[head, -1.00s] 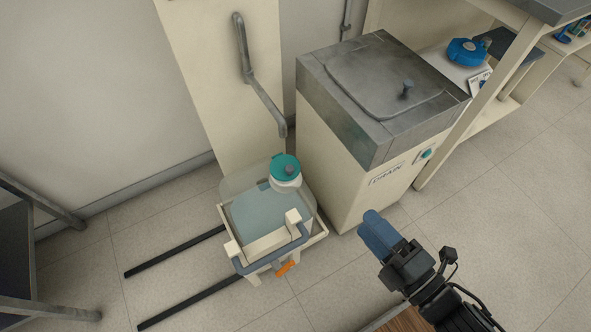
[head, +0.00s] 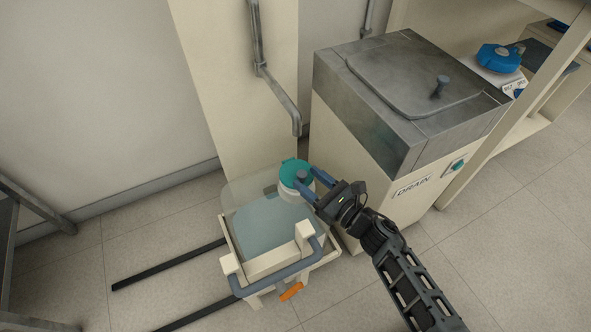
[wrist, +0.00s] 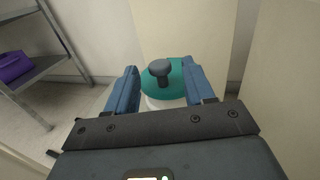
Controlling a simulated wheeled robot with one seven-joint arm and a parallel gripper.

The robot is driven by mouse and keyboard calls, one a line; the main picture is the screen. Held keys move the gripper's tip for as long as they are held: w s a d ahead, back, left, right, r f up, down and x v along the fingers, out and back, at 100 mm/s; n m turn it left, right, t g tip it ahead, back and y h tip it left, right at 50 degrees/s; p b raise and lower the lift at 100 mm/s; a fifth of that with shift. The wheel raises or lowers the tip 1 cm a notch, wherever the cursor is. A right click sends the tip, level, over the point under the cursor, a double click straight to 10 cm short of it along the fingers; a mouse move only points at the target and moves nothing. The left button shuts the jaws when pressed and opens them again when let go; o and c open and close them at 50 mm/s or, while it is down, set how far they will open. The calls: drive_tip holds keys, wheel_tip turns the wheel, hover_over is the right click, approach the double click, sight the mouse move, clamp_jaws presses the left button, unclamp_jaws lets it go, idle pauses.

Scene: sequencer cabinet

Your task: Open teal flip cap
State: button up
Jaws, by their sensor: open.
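The teal flip cap (head: 293,172) sits closed on the white neck at the back right of a translucent container (head: 266,222). A grey knob stands on the cap. My gripper (head: 307,179) has come in from the right, its blue fingers at the cap's right side in the head view. In the wrist view the teal cap (wrist: 176,81) and its grey knob (wrist: 160,69) show between the two open fingers (wrist: 157,88). I cannot tell whether either finger touches the cap.
The container sits in a cream carrier (head: 236,267) with a blue-grey handle and an orange tab (head: 291,291). A bent grey pipe (head: 276,92) ends above it. The DRAIN cabinet (head: 385,155) stands close on the right. Dark rails (head: 168,265) run along the floor at left.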

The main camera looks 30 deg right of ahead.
sight(298, 172)
drive_tip(key=shift+x, duration=2.75)
drive_tip(key=shift+c, duration=0.3)
clamp_jaws()
